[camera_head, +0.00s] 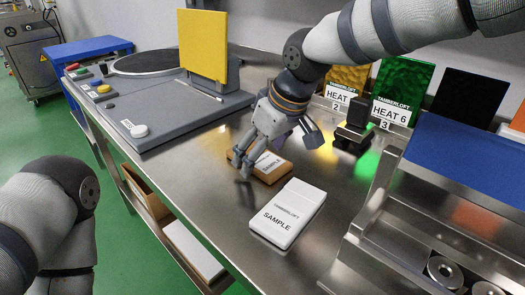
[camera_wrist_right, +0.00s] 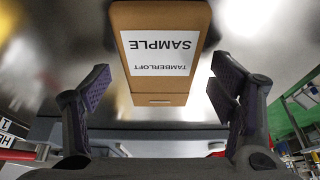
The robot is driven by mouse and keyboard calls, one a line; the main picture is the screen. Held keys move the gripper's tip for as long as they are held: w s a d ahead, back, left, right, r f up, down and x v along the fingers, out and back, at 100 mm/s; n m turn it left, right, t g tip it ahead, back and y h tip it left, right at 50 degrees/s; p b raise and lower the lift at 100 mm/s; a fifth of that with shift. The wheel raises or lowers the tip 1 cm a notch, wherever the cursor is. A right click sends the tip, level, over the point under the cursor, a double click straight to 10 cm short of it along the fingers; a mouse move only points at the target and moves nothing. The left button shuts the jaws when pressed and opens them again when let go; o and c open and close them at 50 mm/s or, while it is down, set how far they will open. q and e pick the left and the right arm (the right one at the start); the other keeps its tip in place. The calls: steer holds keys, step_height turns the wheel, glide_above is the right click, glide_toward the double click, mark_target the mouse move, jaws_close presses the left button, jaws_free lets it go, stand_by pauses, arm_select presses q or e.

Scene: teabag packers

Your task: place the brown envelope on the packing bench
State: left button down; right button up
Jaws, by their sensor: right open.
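The brown envelope (camera_head: 272,170), a flat brown packet with a white label, lies on the steel packing bench (camera_head: 200,165) in the head view. In the right wrist view the envelope (camera_wrist_right: 160,85) shows its "TAMBERLOFT SAMPLE" label upside down. My right gripper (camera_head: 262,152) is low over the envelope and covers part of it. Its fingers are spread wide, with visible gaps to both sides of the envelope in the wrist view. My left arm shows at the lower left of the head view, but its gripper is out of the picture.
A white sample packet (camera_head: 289,212) lies just in front of the envelope. A grey machine with a yellow panel (camera_head: 203,45) stands at the back left. A dark block (camera_head: 354,120) and labelled colour samples (camera_head: 402,90) stand behind. A metal fixture (camera_head: 400,230) fills the right.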

steer(key=shift+r, duration=0.35)
arm_select(q)
steer(key=shift+w+r+t+p, duration=0.3)
steer(key=shift+w+r+p, duration=0.3)
steer(key=shift+w+r, duration=0.15)
arm_select(e)
steer(key=v, duration=1.1)
steer(key=shift+s+d+r, duration=0.15)
steer(key=shift+r, duration=0.1)
